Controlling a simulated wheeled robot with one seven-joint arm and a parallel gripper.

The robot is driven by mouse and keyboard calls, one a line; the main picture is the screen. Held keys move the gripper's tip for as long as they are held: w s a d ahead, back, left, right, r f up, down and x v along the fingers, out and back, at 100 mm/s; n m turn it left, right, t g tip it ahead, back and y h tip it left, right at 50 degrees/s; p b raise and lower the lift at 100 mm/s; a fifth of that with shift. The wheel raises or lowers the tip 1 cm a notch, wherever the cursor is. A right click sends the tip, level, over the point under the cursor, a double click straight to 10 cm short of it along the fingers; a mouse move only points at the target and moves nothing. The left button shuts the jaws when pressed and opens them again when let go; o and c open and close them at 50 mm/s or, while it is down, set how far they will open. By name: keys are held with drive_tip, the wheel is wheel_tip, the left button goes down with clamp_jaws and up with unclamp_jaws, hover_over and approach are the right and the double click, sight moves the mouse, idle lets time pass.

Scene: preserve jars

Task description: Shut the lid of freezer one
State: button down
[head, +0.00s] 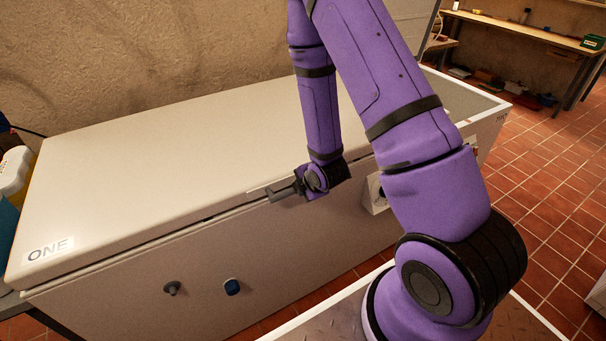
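Freezer one (130,290) is a long white chest against the wall. Its white lid (150,160), marked ONE, lies almost level over the chest. A thin dark gap shows between the lid's front edge and the body. My gripper (272,192) is at the lid's front edge, right of its middle, with its dark fingers pointing left. It looks to be touching or very close to the edge; I cannot tell which. The fingers are small and seen side-on, so their opening is unclear. My purple arm hides the lid's right end.
A second chest (487,128) stands open at the right, with its raised lid (412,22) behind my arm. A workbench (520,28) is at the back right. Bottles (14,172) stand at the left edge.

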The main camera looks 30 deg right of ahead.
drive_tip(key=shift+s+a+f, duration=0.1)
drive_tip(key=shift+f, duration=0.3)
drive_tip(key=c, duration=1)
unclamp_jaws()
drive_tip(key=shift+r, duration=0.1)
drive_tip(key=shift+r, duration=0.15)
